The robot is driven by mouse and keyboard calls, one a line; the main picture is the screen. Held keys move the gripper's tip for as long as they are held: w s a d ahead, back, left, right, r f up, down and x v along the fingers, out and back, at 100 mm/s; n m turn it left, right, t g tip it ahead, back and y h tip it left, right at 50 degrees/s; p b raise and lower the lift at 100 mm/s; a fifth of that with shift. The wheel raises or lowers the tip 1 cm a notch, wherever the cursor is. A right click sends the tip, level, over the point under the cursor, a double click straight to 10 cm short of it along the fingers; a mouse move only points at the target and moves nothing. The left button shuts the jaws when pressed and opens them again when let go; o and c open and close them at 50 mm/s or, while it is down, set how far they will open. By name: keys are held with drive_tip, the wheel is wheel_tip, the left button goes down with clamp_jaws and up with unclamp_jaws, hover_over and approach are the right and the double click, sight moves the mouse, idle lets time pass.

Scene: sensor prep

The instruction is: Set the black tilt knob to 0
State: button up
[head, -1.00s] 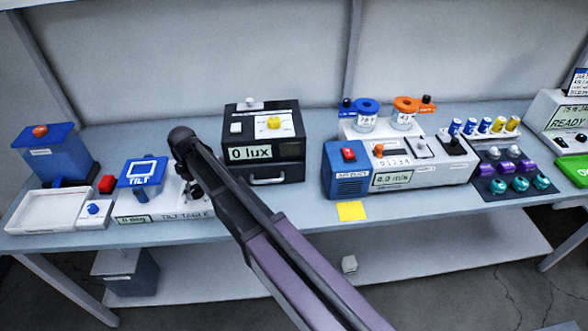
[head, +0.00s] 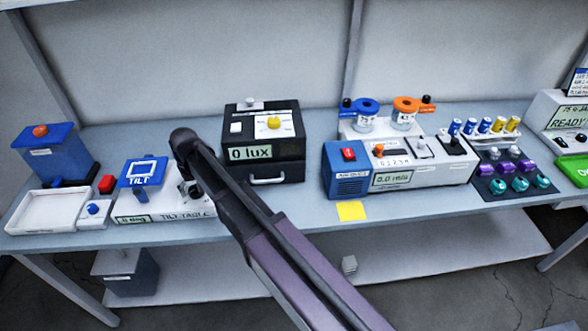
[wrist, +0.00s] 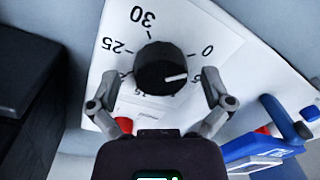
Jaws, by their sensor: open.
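The black tilt knob (wrist: 160,68) sits on a white panel with a printed number scale in the wrist view. Its white pointer line points to the right, on the side between the 0 mark (wrist: 207,50) and the partly hidden low numbers below it. My gripper (wrist: 160,82) is open, with one finger on each side of the knob and no clear grip on it. In the head view my gripper (head: 192,188) is over the right end of the white tilt table (head: 165,212), and my arm hides the knob. The table's small display (head: 132,219) is too small to read surely.
The blue TILT platform (head: 143,172) stands left of my gripper. A black lux box (head: 262,155) stands close on the right. A red button (head: 106,184) and white tray (head: 47,211) are further left. A yellow note (head: 351,211) lies at the bench's front.

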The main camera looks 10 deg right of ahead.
drive_tip(key=m, duration=1.2)
drive_tip(key=shift+s+a+m+t, duration=0.1)
drive_tip(key=shift+m+t, duration=0.2)
drive_tip(key=shift+t, duration=0.1)
drive_tip(key=shift+r, duration=0.25)
wheel_tip(320, 180, up, 13)
drive_tip(key=p, duration=1.4)
drive_tip(key=s+d+f+n+b, duration=0.1)
drive_tip(key=s+d+n, duration=0.1)
drive_tip(key=d, duration=1.3)
drive_tip(key=s+d+f+n+b, duration=0.1)
drive_tip(key=s+d+n, duration=0.2)
drive_tip(key=d, duration=1.1)
drive_tip(key=shift+s+d+f+h+b, duration=0.15)
drive_tip(key=shift+s+d+h+b, duration=0.2)
drive_tip(key=shift+s, duration=0.7)
drive_tip(key=shift+d, duration=0.15)
